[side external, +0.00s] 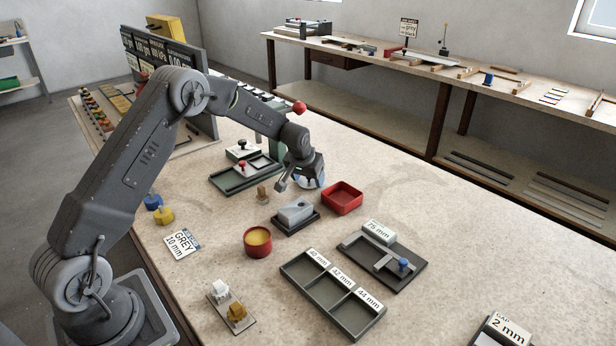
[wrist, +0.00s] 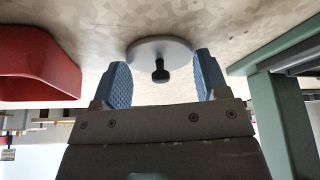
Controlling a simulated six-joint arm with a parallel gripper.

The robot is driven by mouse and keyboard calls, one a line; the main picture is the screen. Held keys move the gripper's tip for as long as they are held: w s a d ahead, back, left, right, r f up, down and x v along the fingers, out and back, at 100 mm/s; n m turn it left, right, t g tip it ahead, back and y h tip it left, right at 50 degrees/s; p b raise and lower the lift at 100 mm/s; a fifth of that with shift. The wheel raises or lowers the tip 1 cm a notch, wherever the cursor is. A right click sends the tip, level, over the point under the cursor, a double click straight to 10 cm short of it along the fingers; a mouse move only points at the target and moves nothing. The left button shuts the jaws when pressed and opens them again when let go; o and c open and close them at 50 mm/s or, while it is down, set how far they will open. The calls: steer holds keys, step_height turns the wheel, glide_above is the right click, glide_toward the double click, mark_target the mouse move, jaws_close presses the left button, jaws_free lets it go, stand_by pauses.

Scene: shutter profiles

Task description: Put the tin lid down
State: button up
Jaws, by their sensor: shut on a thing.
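The tin lid (wrist: 148,47), a pale grey disc with a black knob (wrist: 160,73), sits between the two blue fingers of my gripper (wrist: 163,62) in the wrist view. The fingers are shut on its opposite edges. I cannot tell whether the lid touches the table. A round red tin (side external: 257,250) with yellow contents stands open, nearer the camera and left of my gripper.
The red tray (side external: 342,203) is close to my gripper and also shows in the wrist view (wrist: 35,70). A green frame (wrist: 275,105) stands on the other side. A grey block on a dark base (side external: 296,216) and a compartment tray (side external: 312,307) are nearer the camera. Bare table lies right of the red tray.

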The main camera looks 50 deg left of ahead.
steer(key=shift+s+f, duration=0.1)
steer(key=shift+f, duration=0.55)
steer(key=o, duration=0.7)
steer(key=shift+o, duration=1)
steer(key=shift+s+a, duration=0.1)
steer(key=shift+r, duration=0.5)
steer(key=v, duration=0.7)
steer(key=shift+r, duration=0.45)
